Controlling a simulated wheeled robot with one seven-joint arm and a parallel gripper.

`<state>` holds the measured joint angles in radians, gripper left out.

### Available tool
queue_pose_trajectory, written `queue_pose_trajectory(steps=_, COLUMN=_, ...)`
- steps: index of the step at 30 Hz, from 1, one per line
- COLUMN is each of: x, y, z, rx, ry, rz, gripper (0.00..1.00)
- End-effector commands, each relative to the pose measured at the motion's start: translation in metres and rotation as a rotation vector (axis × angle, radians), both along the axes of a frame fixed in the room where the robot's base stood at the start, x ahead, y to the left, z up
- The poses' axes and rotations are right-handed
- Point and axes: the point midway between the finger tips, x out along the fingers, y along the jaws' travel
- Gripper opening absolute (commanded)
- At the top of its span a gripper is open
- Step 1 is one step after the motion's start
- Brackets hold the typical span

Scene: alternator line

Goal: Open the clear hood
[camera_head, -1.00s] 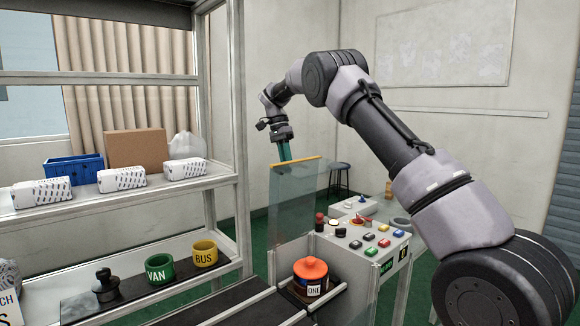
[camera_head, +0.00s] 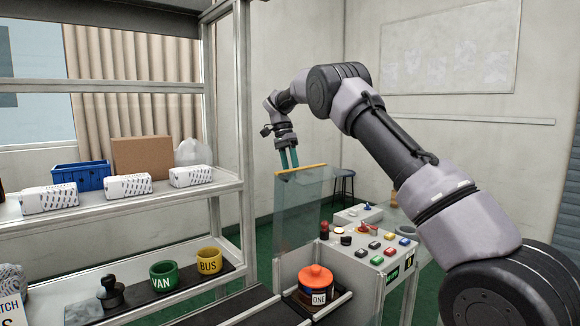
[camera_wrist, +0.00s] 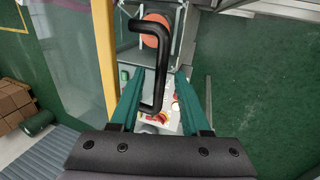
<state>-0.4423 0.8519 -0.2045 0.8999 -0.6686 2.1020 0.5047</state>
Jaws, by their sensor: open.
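The clear hood (camera_head: 303,215) stands upright at the left side of the control station, with a yellow strip along its top edge. In the wrist view the yellow strip (camera_wrist: 105,50) runs left of the fingers, with the clear panel (camera_wrist: 75,60) beside it. A black C-shaped handle (camera_wrist: 152,40) reaches down between the two teal fingers. My gripper (camera_head: 289,160) is just above the hood's top edge, open, with fingers apart. The wrist view shows my gripper (camera_wrist: 160,72) around the handle, with a gap to each finger; I cannot tell whether it touches.
An orange-topped pot marked ONE (camera_head: 316,283) sits in the station beside the hood. A panel of coloured buttons (camera_head: 375,245) is to its right. A shelf rack (camera_head: 215,187) with boxes and VAN and BUS cups stands left. A stool (camera_head: 343,175) is behind.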

Motion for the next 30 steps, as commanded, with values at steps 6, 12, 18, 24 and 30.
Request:
queue_pose_trajectory(steps=6, x=0.009, y=0.006, z=0.028, rx=-0.001, ry=-0.003, rz=0.0, gripper=0.47)
queue_pose_trajectory(steps=12, x=0.015, y=0.009, z=0.051, rx=-0.003, ry=0.002, rz=-0.001, gripper=0.47)
queue_pose_trajectory(steps=18, x=0.017, y=0.012, z=0.062, rx=-0.002, ry=0.002, rz=0.001, gripper=0.47)
queue_pose_trajectory(steps=24, x=0.018, y=0.014, z=0.066, rx=0.001, ry=0.001, rz=0.0, gripper=0.47)
queue_pose_trajectory(steps=30, x=0.018, y=0.014, z=0.066, rx=0.001, ry=0.001, rz=0.001, gripper=0.47)
